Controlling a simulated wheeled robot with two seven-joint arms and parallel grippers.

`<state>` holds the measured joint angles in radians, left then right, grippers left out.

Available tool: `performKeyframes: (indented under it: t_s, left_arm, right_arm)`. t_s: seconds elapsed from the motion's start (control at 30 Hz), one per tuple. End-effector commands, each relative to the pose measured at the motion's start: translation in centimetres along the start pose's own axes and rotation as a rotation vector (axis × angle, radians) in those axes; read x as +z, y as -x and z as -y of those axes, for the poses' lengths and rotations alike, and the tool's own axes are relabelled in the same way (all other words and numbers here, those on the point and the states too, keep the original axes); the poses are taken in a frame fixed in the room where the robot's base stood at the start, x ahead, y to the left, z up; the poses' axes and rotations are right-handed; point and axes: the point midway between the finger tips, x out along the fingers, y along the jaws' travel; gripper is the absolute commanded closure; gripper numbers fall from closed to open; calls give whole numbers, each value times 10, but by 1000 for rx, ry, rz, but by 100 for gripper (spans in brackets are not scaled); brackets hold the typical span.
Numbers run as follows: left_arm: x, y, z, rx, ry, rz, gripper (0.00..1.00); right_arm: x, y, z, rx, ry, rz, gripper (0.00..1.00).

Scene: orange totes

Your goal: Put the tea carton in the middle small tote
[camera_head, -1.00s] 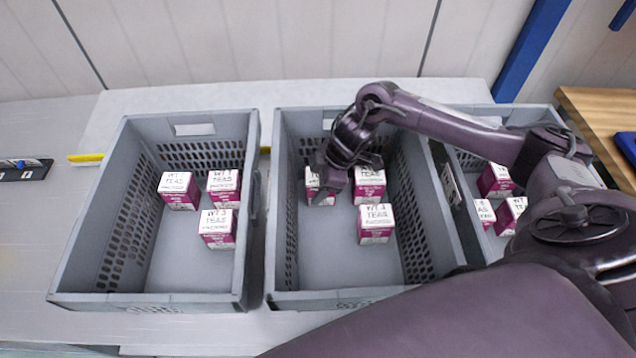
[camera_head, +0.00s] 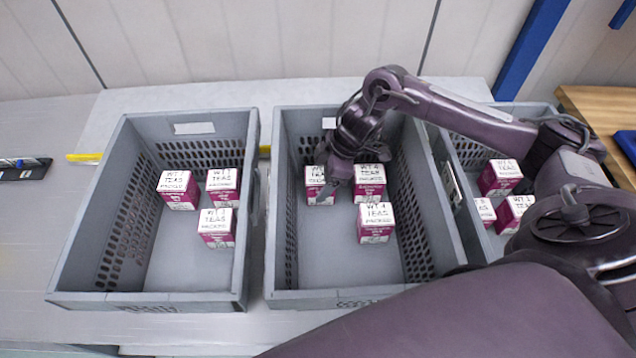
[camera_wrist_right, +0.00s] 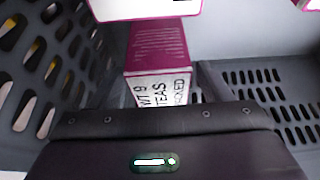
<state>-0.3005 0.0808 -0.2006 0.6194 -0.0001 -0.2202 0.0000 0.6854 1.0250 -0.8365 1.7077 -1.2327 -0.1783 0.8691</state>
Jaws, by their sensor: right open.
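The middle tote (camera_head: 282,240) is grey and holds several white and magenta tea cartons. One tea carton (camera_head: 317,190) is at its left side, another (camera_head: 369,184) is right of it at the back, and a third (camera_head: 376,224) is nearer the front. My right gripper (camera_head: 328,178) is inside the middle tote, over the left carton and partly covering it. The gripper is open. In the right wrist view, a tea carton (camera_wrist_right: 160,60) stands just beyond the gripper body, beside the tote's perforated wall. My left gripper is not in view.
The left grey tote (camera_head: 150,297) holds 3 tea cartons, with free floor at its front. The right grey tote (camera_head: 470,150) holds several cartons, partly hidden behind my right arm. The middle tote's front floor is clear.

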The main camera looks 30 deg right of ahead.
Motion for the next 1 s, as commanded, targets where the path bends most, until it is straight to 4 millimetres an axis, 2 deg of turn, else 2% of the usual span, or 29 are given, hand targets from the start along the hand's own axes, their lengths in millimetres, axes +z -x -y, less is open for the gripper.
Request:
performKeyframes:
  t_s: [0.2, 0.4, 0.6, 1.0]
  left_arm:
    - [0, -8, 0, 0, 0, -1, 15]
    - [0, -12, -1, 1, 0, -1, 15]
    - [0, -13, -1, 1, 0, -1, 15]
    - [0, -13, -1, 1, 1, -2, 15]
  right_arm:
    - [0, 49, -2, 5, 2, -1, 28]
    - [0, 80, -1, 2, 1, -1, 28]
    - [0, 91, 0, 1, -1, 0, 28]
    - [0, 91, 0, 0, 0, 0, 28]
